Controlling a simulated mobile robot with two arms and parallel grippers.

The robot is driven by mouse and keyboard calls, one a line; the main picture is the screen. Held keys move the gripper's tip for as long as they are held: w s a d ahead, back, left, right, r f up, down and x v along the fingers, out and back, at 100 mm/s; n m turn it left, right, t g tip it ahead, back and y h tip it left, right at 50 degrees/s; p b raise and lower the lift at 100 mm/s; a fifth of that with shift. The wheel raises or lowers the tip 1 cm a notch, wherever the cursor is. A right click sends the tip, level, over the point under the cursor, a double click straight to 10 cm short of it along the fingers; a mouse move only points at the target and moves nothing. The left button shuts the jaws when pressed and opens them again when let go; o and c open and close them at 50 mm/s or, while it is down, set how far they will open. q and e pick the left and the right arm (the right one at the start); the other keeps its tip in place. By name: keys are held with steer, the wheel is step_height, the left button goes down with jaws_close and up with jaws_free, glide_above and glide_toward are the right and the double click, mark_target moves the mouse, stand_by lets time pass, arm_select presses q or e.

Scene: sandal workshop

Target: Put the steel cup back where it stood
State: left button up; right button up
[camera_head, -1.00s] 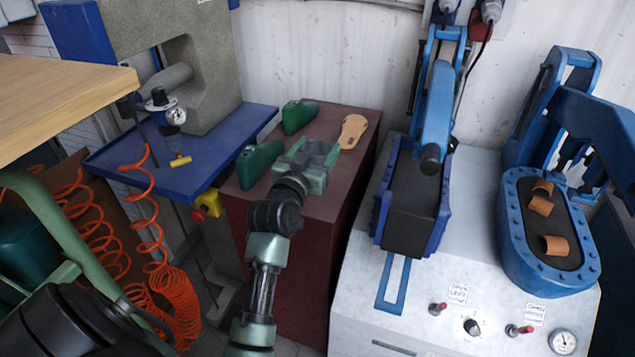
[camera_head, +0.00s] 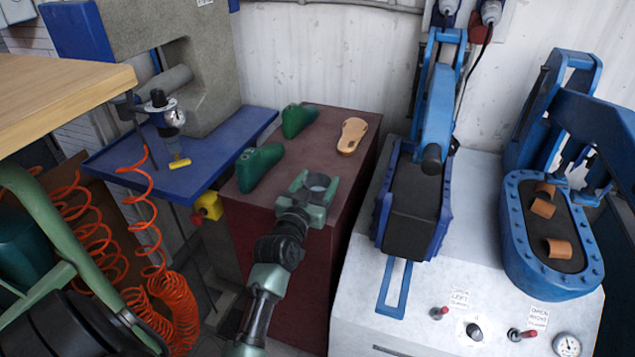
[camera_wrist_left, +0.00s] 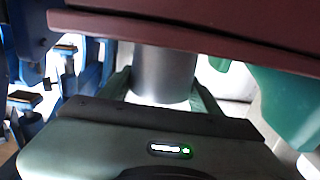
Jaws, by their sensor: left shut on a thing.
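The steel cup (camera_head: 319,181) is a short grey cylinder with an open round top. My left gripper (camera_head: 315,187) is shut on it, one green finger on each side. In the head view they are at the near edge of the dark red cabinet top (camera_head: 300,158). The cup's side (camera_wrist_left: 165,76) shows between the fingers in the left wrist view, where a dark red edge (camera_wrist_left: 200,36) covers one end of it. I cannot tell whether the cup touches the cabinet. My right gripper is not in view.
Two green shoe lasts (camera_head: 259,166) and a tan sandal sole (camera_head: 352,135) lie on the cabinet. Its middle is clear. A blue press (camera_head: 433,120) stands to the right, a blue shelf (camera_head: 205,165) to the left. Orange coiled hoses (camera_head: 170,300) hang at the lower left.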

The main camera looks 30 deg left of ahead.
arm_select(q)
steer(key=o, duration=1.4)
steer(key=shift+o, duration=0.6)
steer(key=v, duration=1.2)
